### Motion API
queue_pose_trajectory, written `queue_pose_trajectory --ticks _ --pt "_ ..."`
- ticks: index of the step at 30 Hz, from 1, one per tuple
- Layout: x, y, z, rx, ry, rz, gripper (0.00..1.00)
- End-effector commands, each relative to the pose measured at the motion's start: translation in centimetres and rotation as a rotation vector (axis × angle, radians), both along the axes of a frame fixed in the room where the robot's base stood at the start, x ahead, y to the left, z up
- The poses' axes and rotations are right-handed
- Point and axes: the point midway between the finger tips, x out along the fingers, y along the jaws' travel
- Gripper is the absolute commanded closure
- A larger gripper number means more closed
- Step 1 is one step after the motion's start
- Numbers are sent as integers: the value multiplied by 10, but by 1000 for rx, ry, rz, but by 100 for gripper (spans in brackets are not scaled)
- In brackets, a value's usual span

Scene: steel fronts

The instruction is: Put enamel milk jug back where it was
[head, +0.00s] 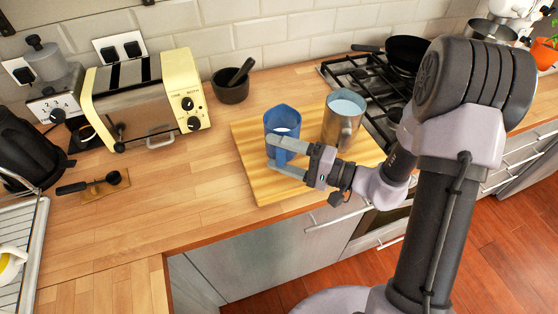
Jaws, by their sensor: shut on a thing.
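The enamel milk jug (276,122) is blue with a pale inside. It stands upright at a wooden board (257,187) on the counter; whether its base touches the board is hard to tell. My gripper (274,154) comes in from the right and is shut on the jug, with its pale fingers at the jug's near side, around what looks like the handle. The jug's lower part is partly hidden by the fingers.
A dark mortar (231,91) is behind, a cream toaster (148,103) at left, and the gas hob (366,83) at right. The counter left of the board is mostly clear.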

Motion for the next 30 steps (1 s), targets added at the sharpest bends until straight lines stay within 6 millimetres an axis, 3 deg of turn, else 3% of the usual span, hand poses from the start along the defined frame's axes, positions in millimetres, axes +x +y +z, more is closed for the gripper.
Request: queue_pose_trajectory --ticks 3,14,15,16,27,30 --pt "0 0 -24 0 1 0 100" --pt "0 0 -26 0 -1 0 100" --pt "0 0 -26 0 0 0 26" --pt "0 0 -25 0 0 0 20" --pt "0 0 -20 0 0 0 19" --pt "-5 -12 -21 -1 0 -4 19"
